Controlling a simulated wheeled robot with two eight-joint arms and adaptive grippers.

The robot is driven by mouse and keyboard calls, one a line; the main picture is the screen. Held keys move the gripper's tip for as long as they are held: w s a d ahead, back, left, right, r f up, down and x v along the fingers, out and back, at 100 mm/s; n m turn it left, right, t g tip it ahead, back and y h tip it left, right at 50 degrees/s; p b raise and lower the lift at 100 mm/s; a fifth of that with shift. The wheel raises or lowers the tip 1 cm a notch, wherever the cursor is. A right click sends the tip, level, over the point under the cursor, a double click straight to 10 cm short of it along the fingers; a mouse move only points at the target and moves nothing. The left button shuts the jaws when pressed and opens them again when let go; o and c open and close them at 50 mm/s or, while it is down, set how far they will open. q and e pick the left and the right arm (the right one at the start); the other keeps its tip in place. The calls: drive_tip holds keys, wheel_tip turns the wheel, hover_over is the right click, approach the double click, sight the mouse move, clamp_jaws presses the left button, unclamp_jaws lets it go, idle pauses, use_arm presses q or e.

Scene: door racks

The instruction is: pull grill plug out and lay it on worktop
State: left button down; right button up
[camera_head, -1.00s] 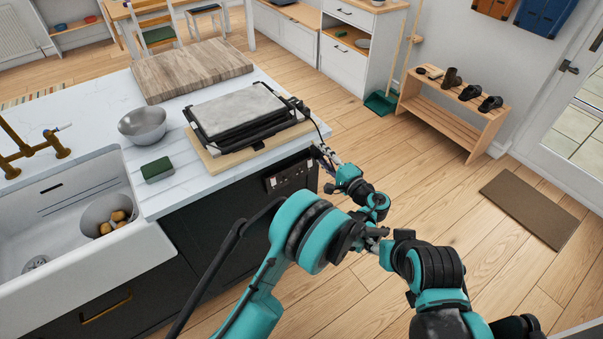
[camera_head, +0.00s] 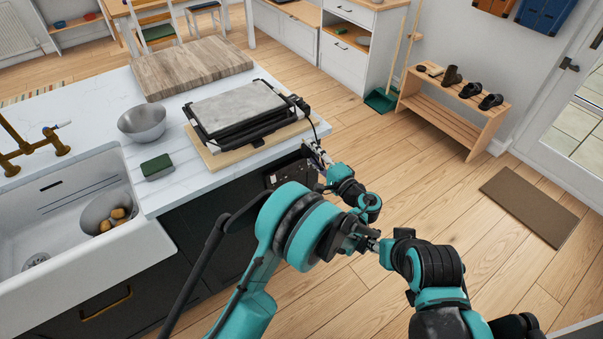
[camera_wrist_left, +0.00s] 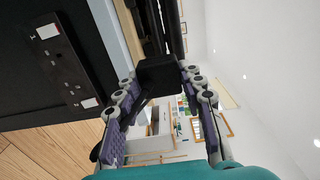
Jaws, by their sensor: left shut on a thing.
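My left gripper (camera_head: 314,152) is at the right end of the island, beside the worktop edge. In the left wrist view its two padded fingers (camera_wrist_left: 158,82) are shut on a black block, the grill plug (camera_wrist_left: 160,73). The plug is clear of the double wall socket (camera_wrist_left: 62,64), which sits on the dark end panel to the left. The black grill (camera_head: 245,112) with a grey top stands on a wooden board on the white worktop (camera_head: 205,187). The plug is too small to make out in the head view.
A thick wooden board (camera_head: 190,68), a metal bowl (camera_head: 142,122) and a green sponge (camera_head: 157,167) are on the worktop. The sink (camera_head: 65,215) is at the left. A strip of worktop in front of the grill is bare.

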use_arm(q)
drive_tip(key=s+a+b, duration=0.4)
drive_tip(key=s+a, duration=0.5)
drive_tip(key=a, duration=0.4)
drive_tip(key=s+a+b, duration=0.4)
drive_tip(key=s+a, duration=0.6)
drive_tip(key=a, duration=0.3)
drive_tip(key=shift+s+a, duration=0.25)
drive_tip(key=shift+a, duration=0.15)
idle(1.2)
drive_tip(key=m+b, duration=0.1)
drive_tip(key=m, duration=1.7)
